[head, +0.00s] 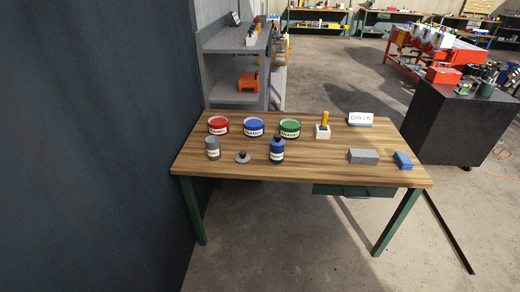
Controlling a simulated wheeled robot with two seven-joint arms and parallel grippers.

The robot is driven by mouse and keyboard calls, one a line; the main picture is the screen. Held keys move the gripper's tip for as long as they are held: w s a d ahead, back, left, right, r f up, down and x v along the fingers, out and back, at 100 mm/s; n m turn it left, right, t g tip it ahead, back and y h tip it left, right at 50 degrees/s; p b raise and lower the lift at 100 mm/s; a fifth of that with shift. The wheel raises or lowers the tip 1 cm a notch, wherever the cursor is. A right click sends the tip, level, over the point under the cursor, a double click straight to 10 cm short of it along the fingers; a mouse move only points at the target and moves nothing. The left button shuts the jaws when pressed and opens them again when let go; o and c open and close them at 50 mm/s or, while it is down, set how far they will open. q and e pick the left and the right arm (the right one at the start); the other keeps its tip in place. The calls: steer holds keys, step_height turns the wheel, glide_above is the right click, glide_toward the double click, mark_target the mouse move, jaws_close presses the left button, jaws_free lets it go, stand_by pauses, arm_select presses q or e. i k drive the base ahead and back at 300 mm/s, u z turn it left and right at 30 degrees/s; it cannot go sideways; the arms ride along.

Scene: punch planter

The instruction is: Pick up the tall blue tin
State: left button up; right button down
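The tall blue tin (277,151) stands upright near the front middle of the wooden table (310,172). It has a pale label and a dark top. A wide blue tin (254,127) stands behind it and to the left. Neither of my grippers shows in the head view, so nothing is seen touching the tin.
Red (219,125) and green (290,128) tins stand in the back row. A grey tin (212,148) and a small knobbed disc (243,157) lie left. A yellow-handled tool in a white block (322,130), a sign (360,119), a grey block (363,156) and a blue block (403,160) are right.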

mark_target(276, 154)
steer(key=z, duration=2.25)
steer(key=i, duration=2.8)
steer(key=u, duration=2.9)
